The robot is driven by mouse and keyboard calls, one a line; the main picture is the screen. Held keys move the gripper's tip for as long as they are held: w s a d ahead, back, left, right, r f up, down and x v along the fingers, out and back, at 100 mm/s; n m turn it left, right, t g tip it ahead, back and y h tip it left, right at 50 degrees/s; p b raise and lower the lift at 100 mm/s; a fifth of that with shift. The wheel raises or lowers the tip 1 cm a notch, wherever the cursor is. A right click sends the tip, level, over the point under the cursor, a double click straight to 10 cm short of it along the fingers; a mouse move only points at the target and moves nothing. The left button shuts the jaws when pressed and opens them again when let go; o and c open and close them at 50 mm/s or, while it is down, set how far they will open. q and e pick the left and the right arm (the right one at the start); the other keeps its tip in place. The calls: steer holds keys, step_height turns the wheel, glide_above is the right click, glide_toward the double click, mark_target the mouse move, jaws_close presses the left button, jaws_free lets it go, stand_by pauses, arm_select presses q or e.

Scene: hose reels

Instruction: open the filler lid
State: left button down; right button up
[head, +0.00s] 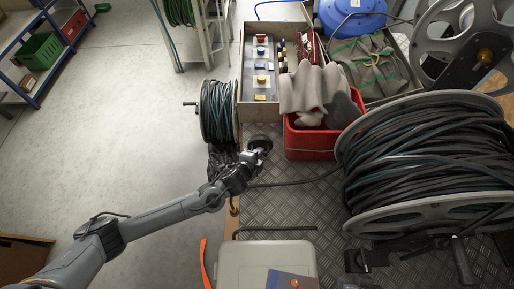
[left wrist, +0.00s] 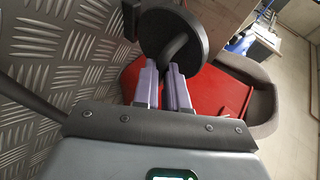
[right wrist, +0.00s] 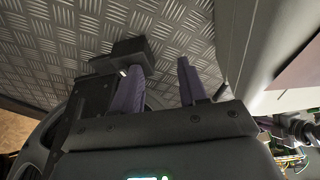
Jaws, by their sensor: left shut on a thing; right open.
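The filler lid is a dark round disc (head: 262,140) on the metal tread plate, just left of the red bin. In the left wrist view the lid (left wrist: 157,32) shows face-on, tilted up from the plate, with a curved dark handle (left wrist: 176,45) on it. My left gripper (head: 255,155) is at the lid. Its purple fingers, also in the left wrist view (left wrist: 166,78), are shut on the handle. What lies under the lid is hidden. My right gripper (right wrist: 158,78) is open and empty above the tread plate, beside a black block (right wrist: 131,52).
A red bin (head: 310,146) with grey cloth stands right of the lid. A large hose reel (head: 425,155) fills the right, and a smaller reel (head: 218,110) stands left. A pale case (head: 265,262) lies in front. Some tread plate (head: 290,205) is bare.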

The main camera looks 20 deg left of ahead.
arm_select(q)
steer(key=shift+s+f, duration=0.3)
steer(key=shift+f, duration=0.2)
steer(key=shift+s+f, duration=0.25)
steer(key=shift+f, duration=0.2)
steer(key=shift+a, duration=0.1)
steer(key=c, duration=1.2)
jaws_free()
steer(key=shift+w+r, duration=0.15)
steer(key=shift+w, duration=0.1)
steer(key=shift+o, duration=0.2)
steer(key=shift+r, duration=0.15)
steer(key=shift+r, duration=0.15)
steer(key=p+v, duration=0.2)
steer(key=v, duration=0.8)
steer(key=shift+s+r, duration=0.15)
steer(key=shift+s, duration=0.2)
